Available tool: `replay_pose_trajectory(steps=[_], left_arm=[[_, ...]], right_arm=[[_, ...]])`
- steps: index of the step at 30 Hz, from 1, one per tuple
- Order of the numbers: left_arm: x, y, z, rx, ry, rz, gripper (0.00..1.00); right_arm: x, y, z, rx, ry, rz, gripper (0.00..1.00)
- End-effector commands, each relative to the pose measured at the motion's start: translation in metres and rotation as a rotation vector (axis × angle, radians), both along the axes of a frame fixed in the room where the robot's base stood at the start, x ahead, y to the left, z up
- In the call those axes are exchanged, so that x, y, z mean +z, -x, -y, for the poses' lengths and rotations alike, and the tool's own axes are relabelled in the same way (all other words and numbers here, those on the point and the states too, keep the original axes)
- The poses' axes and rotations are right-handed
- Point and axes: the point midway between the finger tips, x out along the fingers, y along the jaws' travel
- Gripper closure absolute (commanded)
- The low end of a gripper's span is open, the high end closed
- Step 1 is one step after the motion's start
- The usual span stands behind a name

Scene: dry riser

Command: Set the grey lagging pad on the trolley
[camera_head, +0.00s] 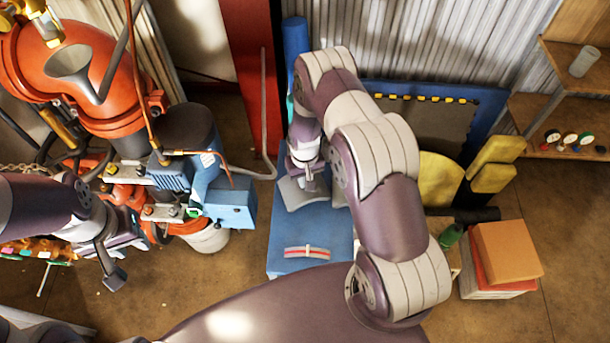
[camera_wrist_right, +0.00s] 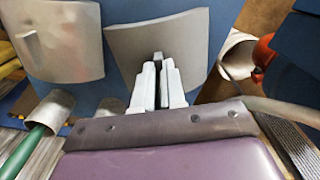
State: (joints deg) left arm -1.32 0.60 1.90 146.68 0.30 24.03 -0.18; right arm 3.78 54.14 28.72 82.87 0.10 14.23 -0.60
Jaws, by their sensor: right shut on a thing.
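The blue trolley (camera_head: 283,262) stands in the middle of the head view. My right gripper (camera_head: 309,184) points down over its far part and is shut on the grey lagging pad (camera_head: 293,195), a slightly curved sheet. In the right wrist view the fingers (camera_wrist_right: 159,84) close on the middle of this pad (camera_wrist_right: 185,38), with blue surface behind it. I cannot tell whether the pad touches the trolley. A second grey pad with a raised grip (camera_wrist_right: 68,45) lies beside it. My left gripper (camera_head: 112,272) hangs at the left; its jaws are unclear.
A red-and-white striped piece (camera_head: 307,252) lies on the trolley's near part. Orange pipework (camera_head: 80,75) and a blue box (camera_head: 232,203) crowd the left. Stacked boxes (camera_head: 506,250) and yellow pads (camera_head: 438,178) stand at right. Some floor left of the trolley is clear.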

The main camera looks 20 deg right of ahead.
Motion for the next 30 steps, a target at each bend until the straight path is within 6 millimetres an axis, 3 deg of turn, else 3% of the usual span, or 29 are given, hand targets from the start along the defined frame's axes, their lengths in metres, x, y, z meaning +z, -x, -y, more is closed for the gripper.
replay_pose_trajectory(steps=[5,6,8,17,20,30], left_arm=[[-0.001,0.000,0.000,0.000,0.000,-0.001,0.65],[-0.001,0.000,0.000,0.000,0.000,-0.001,0.65],[-0.001,0.000,0.000,0.000,0.000,-0.001,0.65],[-0.002,0.000,0.000,0.000,0.000,-0.001,0.65],[-0.007,0.000,0.000,0.000,0.000,0.000,0.65],[-0.031,0.000,0.000,0.000,0.000,-0.001,0.65]], right_arm=[[-0.002,0.000,0.000,0.000,0.000,0.001,1.00],[-0.002,0.000,0.000,0.000,0.000,0.001,0.80],[-0.002,0.000,0.000,0.000,0.000,0.001,0.65],[0.001,0.000,0.000,0.000,0.000,0.002,0.65],[0.012,-0.001,0.000,0.000,0.000,0.003,0.65],[0.096,-0.001,0.000,0.000,0.000,0.003,0.65]])
